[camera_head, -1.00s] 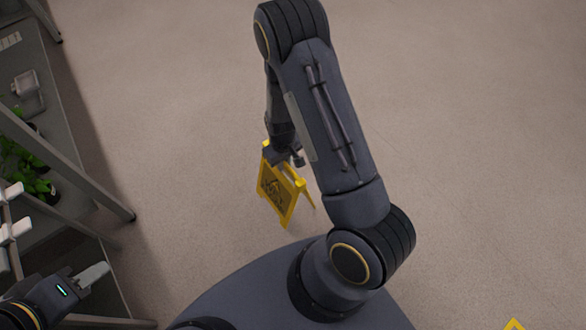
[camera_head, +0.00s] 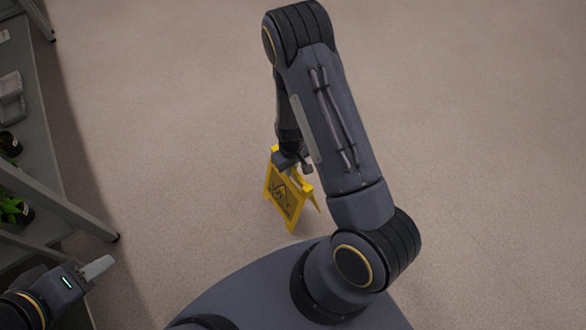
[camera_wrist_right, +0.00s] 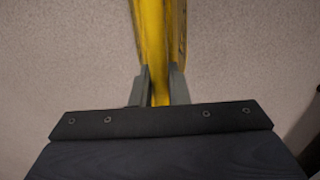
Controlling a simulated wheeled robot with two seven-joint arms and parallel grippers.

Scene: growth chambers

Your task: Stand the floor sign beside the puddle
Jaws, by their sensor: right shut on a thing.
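The yellow floor sign (camera_head: 284,198) is an A-shaped folding board with a dark print, below the middle of the head view. My right gripper (camera_head: 293,166) is shut on its top edge. In the right wrist view the two fingers (camera_wrist_right: 158,88) pinch the yellow sign (camera_wrist_right: 152,40). The sign hangs upright with its legs spread; I cannot tell whether its feet touch the floor. My left gripper (camera_head: 97,267) is at the lower left, holding nothing that I can see; its finger gap is not clear. No puddle shows in either view.
A grey shelf rack (camera_head: 45,190) with potted plants (camera_head: 14,209) stands along the left edge, close to my left gripper. The beige floor (camera_head: 470,130) is clear across the middle and right.

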